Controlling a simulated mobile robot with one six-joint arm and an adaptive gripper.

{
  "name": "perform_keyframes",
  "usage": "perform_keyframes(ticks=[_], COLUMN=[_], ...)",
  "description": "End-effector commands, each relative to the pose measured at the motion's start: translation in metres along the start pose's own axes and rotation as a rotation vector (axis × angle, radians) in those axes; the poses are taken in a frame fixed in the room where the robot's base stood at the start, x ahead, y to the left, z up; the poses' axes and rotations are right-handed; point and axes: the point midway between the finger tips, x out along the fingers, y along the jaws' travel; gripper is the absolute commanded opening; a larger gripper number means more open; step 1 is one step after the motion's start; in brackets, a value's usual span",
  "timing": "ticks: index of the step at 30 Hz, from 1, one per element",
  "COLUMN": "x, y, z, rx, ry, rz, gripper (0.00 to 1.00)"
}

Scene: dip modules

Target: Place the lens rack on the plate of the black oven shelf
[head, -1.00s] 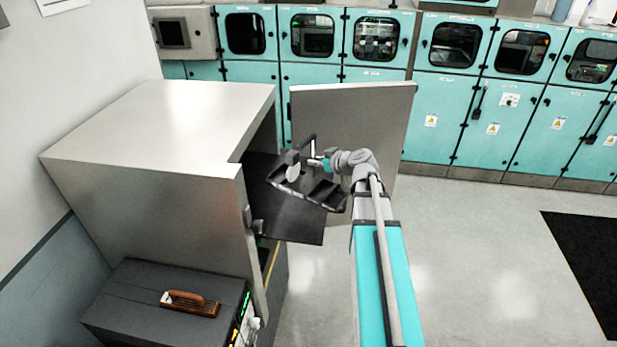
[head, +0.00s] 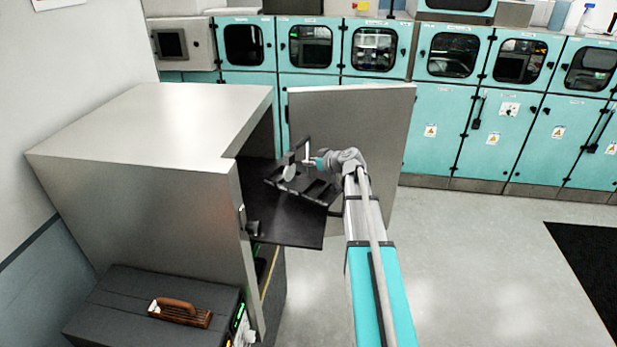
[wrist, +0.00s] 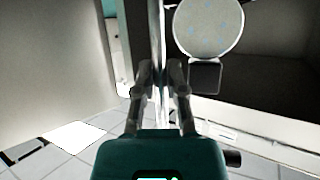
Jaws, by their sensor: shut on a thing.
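The lens rack (head: 318,189) is a dark tray with a round pale lens (head: 289,173) and an upright handle (head: 308,148). My gripper (head: 311,163) is shut on the handle of the rack. The rack hangs over the black oven shelf (head: 285,224), which sticks out of the open oven; I cannot tell whether the two touch. In the wrist view my gripper's fingers (wrist: 160,85) close around a thin upright bar, with the round lens (wrist: 208,25) to its right. The shelf's inner end is hidden inside the oven.
The grey oven (head: 150,135) stands at the left, its open door (head: 370,120) behind my arm. A dark case (head: 130,305) with a wooden-handled tool (head: 180,312) is in front of it.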

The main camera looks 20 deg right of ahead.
Motion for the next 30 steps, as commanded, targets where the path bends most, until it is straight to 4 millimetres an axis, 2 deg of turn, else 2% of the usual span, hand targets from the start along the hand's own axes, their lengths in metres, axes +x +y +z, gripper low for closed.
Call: perform_keyframes(ticks=[17,30], x=[0.005,0.022], y=[0.004,0.009], z=[0.004,0.032], rx=[0.002,0.002], ry=[0.001,0.001], rz=[0.001,0.002], gripper=[0.0,0.0])
